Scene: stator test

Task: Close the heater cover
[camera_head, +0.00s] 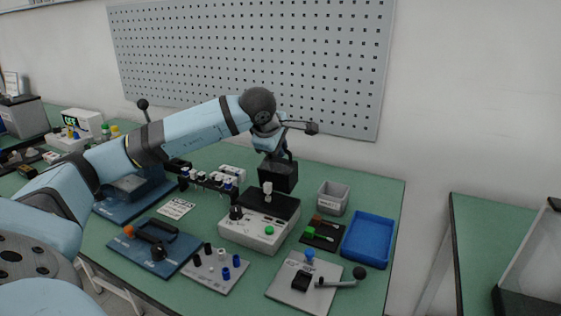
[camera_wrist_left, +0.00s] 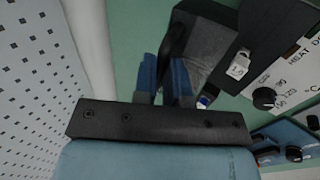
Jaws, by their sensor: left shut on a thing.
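The heater (camera_head: 262,233) is a white box with knobs, a green button and a black top plate, in the middle of the bench. Its heater cover (camera_head: 277,177) is a dark box standing raised over the back of that plate; it also shows in the left wrist view (camera_wrist_left: 212,46). A small pale part (camera_head: 267,189) stands on the plate in front of the cover, and shows uncovered in the left wrist view (camera_wrist_left: 239,65). My left gripper (camera_wrist_left: 165,68) has its blue fingers shut around the cover's dark curved handle (camera_wrist_left: 175,40). My right gripper is not in view.
A grey bin (camera_head: 333,199) and a blue tray (camera_head: 367,240) stand right of the heater. A lever fixture (camera_head: 292,284), a blue fixture (camera_head: 150,250) and a peg plate (camera_head: 216,272) lie in front. A perforated panel (camera_head: 250,60) is on the wall behind.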

